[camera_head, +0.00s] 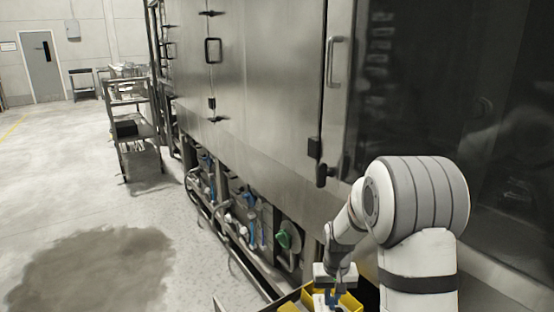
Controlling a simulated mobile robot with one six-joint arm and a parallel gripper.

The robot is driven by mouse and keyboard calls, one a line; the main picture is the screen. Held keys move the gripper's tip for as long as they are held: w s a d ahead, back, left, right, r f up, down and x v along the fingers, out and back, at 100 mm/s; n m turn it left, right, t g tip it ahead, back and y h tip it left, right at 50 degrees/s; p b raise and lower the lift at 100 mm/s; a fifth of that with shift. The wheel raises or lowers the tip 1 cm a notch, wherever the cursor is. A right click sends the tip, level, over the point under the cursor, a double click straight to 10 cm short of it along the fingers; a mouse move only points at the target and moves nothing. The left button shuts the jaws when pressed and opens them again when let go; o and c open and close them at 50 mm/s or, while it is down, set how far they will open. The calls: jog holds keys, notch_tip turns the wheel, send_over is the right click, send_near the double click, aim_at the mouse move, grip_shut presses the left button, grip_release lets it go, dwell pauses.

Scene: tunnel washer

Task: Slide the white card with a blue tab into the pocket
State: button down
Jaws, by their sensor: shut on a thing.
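My gripper (331,296) is at the bottom edge of the view, pointing down over yellow bins. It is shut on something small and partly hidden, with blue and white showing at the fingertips. This fits the white card with a blue tab, but the card's outline cannot be made out. I cannot pick out the pocket in this view. I cannot tell whether the held thing touches a bin.
Yellow bins (350,302) sit in a dark-edged tray, cut off by the bottom edge. The large steel washer (260,100) rises just behind, with pipes and valves below. A metal cart (137,135) stands left. A dark wet patch (95,270) marks the open floor.

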jog(key=r+p, duration=0.2)
jog(key=p, duration=0.2)
jog(key=s+r+p, duration=0.1)
jog(key=r+p, duration=0.2)
jog(key=p, duration=0.2)
jog(key=shift+s+r, duration=0.15)
jog(key=r+p, duration=0.1)
jog(key=p, duration=0.3)
jog(key=shift+s+r, duration=0.1)
jog(key=shift+s, duration=0.25)
